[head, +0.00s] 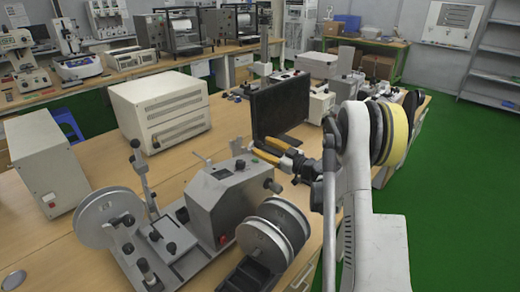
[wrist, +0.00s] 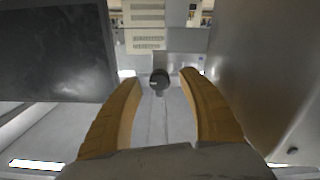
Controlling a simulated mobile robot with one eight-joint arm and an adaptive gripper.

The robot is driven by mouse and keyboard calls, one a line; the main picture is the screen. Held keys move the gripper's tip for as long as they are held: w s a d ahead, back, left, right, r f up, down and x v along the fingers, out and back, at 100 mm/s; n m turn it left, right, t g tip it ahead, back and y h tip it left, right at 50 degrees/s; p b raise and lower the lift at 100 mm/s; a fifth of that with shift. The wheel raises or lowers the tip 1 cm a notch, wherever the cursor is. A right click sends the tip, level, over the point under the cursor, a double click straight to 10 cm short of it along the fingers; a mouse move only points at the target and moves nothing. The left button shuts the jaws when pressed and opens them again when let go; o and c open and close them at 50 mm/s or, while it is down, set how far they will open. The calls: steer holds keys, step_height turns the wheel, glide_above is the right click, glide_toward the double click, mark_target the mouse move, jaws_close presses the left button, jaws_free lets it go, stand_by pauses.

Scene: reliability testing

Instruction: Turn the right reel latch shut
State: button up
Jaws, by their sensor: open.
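The reel machine (head: 220,198) is a grey bench device with a reel (head: 108,217) at its left and a pair of grey reels (head: 272,232) at its right. Small dark knobs and levers stand on it; I cannot tell for sure which is the right reel latch. My gripper (head: 263,147), with yellow-orange fingers, is above the machine's right side, beside a black panel. In the wrist view my gripper (wrist: 161,88) is open and empty. A small dark round knob (wrist: 159,76) shows between the fingertips, seemingly beyond them; I see no contact.
The black upright panel (head: 280,108) stands close behind my fingers and fills the left of the wrist view (wrist: 55,50). A large grey surface (wrist: 270,75) is close on the right there. Beige boxes (head: 160,108) stand at the table's left; more instruments stand behind.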

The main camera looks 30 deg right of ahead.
steer(key=shift+x, duration=0.8)
jaws_close()
